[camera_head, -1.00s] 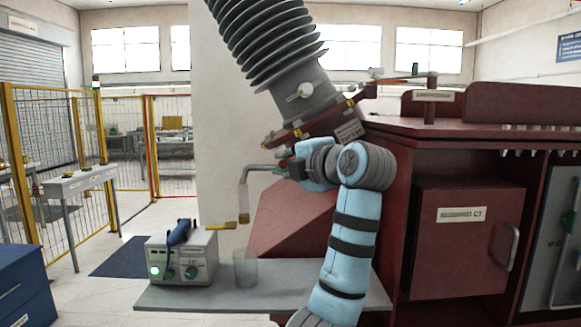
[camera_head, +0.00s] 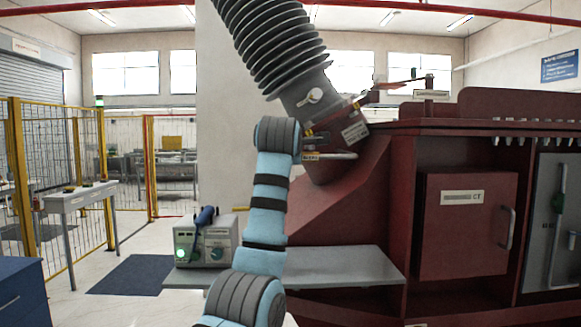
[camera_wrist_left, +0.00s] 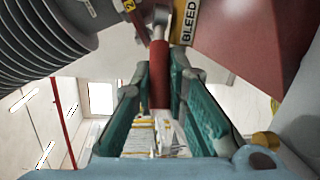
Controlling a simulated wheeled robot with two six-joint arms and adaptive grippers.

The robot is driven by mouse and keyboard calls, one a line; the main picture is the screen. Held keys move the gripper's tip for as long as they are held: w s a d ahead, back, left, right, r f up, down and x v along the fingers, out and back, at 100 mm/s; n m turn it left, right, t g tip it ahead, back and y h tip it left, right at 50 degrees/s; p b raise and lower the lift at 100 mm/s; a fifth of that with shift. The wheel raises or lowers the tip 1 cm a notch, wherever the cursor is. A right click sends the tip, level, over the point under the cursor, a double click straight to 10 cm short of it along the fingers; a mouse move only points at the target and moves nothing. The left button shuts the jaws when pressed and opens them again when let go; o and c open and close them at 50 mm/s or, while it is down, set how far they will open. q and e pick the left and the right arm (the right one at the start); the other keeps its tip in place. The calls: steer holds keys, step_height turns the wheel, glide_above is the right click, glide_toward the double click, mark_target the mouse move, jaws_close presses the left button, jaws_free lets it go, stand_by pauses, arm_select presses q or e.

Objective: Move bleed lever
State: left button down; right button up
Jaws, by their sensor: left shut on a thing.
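The bleed lever (camera_wrist_left: 159,75) has a red grip on a grey shank. In the left wrist view it stands between the two green fingers of my left gripper (camera_wrist_left: 160,95), which are shut on it. A yellow BLEED label (camera_wrist_left: 188,22) is just beside the shank. There my gripper and the lever are hidden behind the arm's upper joint. My right gripper is not in view.
The ribbed grey bushing (camera_head: 268,45) leans above my arm. The red transformer body (camera_head: 345,210) stands to the right. A grey shelf (camera_head: 340,266) below carries a box-shaped unit (camera_head: 208,241) with a green light. A pale bar (camera_head: 335,156) juts beside the label.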

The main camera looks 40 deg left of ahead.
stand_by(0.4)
arm_select(q)
steer(key=c, duration=1.6)
jaws_free()
steer(key=shift+o, duration=0.2)
steer(key=v, duration=1.2)
steer(key=shift+a, duration=0.15)
steer(key=shift+c, duration=0.5)
